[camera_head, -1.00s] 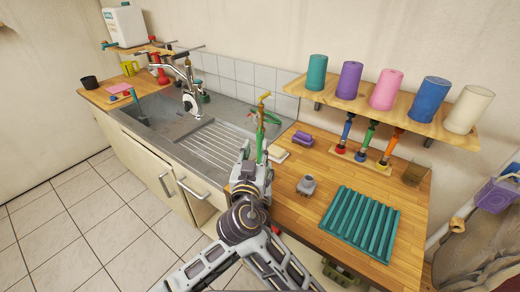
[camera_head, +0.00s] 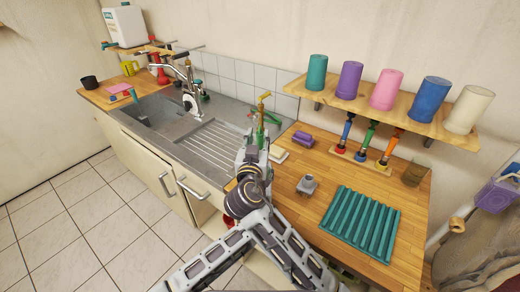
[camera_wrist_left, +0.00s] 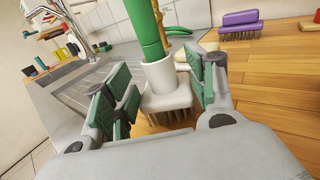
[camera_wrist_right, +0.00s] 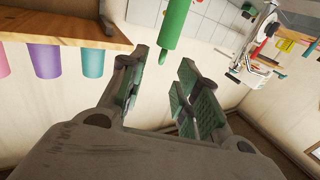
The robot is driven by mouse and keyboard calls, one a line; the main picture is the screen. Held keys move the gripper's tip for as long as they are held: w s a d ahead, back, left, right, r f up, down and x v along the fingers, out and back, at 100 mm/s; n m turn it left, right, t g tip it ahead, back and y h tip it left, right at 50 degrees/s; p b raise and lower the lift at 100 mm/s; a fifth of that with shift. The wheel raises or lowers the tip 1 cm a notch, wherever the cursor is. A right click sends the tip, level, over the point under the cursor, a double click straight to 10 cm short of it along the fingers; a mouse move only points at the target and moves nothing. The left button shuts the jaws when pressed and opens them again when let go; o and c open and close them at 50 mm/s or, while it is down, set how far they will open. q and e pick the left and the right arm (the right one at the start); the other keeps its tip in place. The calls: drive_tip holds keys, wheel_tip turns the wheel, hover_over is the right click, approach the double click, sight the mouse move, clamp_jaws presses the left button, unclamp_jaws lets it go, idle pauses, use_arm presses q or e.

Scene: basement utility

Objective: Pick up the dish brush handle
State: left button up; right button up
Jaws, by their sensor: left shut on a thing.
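The dish brush stands upright, its green handle (camera_wrist_left: 146,28) rising from a white head (camera_wrist_left: 166,94) with bristles pointing down at the wooden counter. In the left wrist view my left gripper (camera_wrist_left: 166,66) is shut on the brush at its white head and lower socket, with one green-padded finger on each side. The handle shows in the head view (camera_head: 260,138) just beyond the grippers, which overlap there. In the right wrist view, which looks upside down, my right gripper (camera_wrist_right: 163,60) is open and empty, with the handle (camera_wrist_right: 176,22) just beyond its fingertips.
A purple brush (camera_head: 302,139) and a grey metal part (camera_head: 307,185) lie on the counter (camera_head: 290,208), near a ridged teal mat (camera_head: 362,222). A shelf (camera_head: 400,105) with several coloured cups hangs above. The sink drainer (camera_head: 212,140) is left.

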sight(260, 130)
drive_tip(key=shift+w+d, duration=0.1)
drive_tip(key=shift+w, duration=0.35)
drive_tip(key=shift+w, duration=0.15)
drive_tip(key=shift+w+d+r, duration=0.1)
drive_tip(key=shift+w+d, duration=0.05)
drive_tip(key=shift+w, duration=1.1)
drive_tip(key=shift+w+d, duration=0.1)
drive_tip(key=shift+w, duration=1.1)
clamp_jaws()
